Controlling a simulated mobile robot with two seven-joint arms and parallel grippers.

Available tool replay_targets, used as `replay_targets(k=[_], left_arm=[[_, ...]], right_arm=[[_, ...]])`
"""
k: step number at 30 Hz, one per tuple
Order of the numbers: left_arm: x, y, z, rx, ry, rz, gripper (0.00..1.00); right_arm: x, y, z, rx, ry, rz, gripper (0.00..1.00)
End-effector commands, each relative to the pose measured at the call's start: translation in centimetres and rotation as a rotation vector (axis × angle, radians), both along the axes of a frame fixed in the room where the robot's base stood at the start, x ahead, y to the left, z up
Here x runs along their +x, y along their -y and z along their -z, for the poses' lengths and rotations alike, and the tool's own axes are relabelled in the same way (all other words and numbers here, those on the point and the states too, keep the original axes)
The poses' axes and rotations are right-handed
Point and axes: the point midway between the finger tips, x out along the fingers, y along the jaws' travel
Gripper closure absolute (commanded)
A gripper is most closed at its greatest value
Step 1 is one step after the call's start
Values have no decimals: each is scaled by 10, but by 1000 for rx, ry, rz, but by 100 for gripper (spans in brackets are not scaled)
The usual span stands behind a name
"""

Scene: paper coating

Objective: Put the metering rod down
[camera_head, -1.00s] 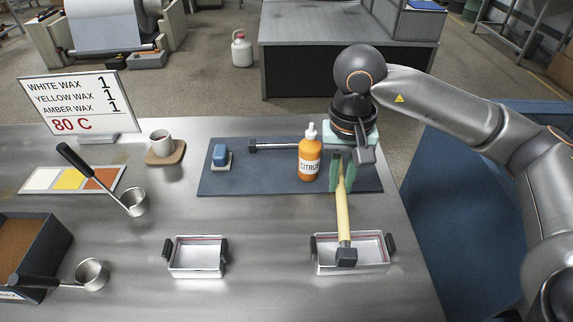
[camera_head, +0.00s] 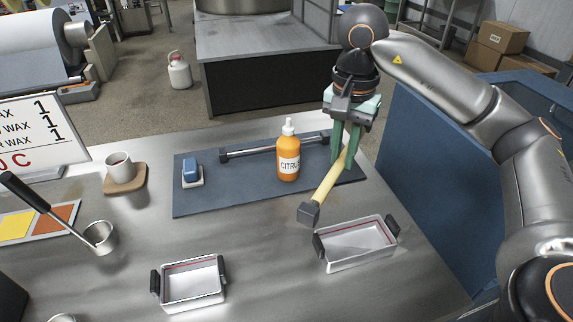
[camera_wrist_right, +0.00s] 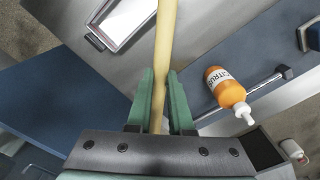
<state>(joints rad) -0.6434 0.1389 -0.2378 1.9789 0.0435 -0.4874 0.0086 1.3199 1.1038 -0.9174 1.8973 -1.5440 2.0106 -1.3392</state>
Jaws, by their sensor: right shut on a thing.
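The metering rod in my right gripper (camera_head: 345,163) is a pale yellow bar (camera_head: 329,183) with a dark block at its near end. The green fingers are shut on it, and it slants down toward the left over the mat's front edge. Its far end is hidden by the gripper. In the right wrist view the yellow bar (camera_wrist_right: 165,35) runs up out of frame between the fingers. A second rod, silver with dark end blocks (camera_head: 258,151), lies on the blue mat (camera_head: 230,200) behind the orange bottle. My left gripper is not in view.
The orange CITRUS bottle (camera_head: 288,160) stands on the mat left of the gripper, near a blue-topped block (camera_head: 191,167). A metal tray (camera_head: 358,262) stands right of the held rod's end, another tray (camera_head: 190,301) front left. The mat's front middle is clear.

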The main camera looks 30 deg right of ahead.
Motion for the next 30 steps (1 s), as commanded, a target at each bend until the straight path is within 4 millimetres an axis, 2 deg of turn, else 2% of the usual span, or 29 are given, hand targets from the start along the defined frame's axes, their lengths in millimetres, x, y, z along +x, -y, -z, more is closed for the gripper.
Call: replay_targets(k=[6, 11, 15, 21, 26, 30], left_arm=[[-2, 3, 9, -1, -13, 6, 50], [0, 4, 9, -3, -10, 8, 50], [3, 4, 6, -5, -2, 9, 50], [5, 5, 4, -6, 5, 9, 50], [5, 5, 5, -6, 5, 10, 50], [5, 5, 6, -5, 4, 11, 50]], right_arm=[[45, 15, 24, 3, -4, 2, 100], [75, 26, 38, 3, -4, 1, 100], [95, 34, 65, 1, -6, 1, 100], [113, 41, 86, 1, -2, -2, 100], [118, 43, 93, 0, -4, -1, 100], [119, 44, 113, -1, -5, -4, 100]])
